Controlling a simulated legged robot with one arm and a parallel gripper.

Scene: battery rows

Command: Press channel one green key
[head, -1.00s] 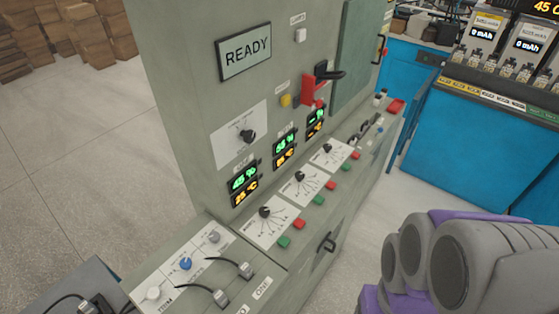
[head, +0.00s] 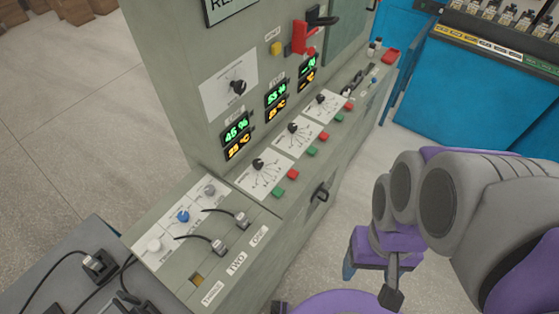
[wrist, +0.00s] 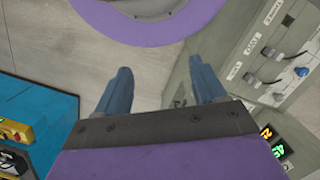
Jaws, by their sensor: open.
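The grey console (head: 200,105) carries three dial panels in a row, each with a green and a red key on the sloped ledge. The nearest green key (head: 278,190) sits beside a red key (head: 292,174), below the nearest dial (head: 258,164). Two more green keys, the middle one (head: 312,151) and the far one (head: 339,118), lie further along. I cannot read which is channel one. My gripper (wrist: 160,88) is open and empty in the wrist view, its two blue fingers apart over the floor, clear of the console. The green keys are not visible there.
Plugs with cables (head: 218,247) and a blue knob (head: 183,216) occupy the ledge's near end. A red lever (head: 303,40) sticks out from the console face. A drawer handle (head: 321,192) projects below the keys.

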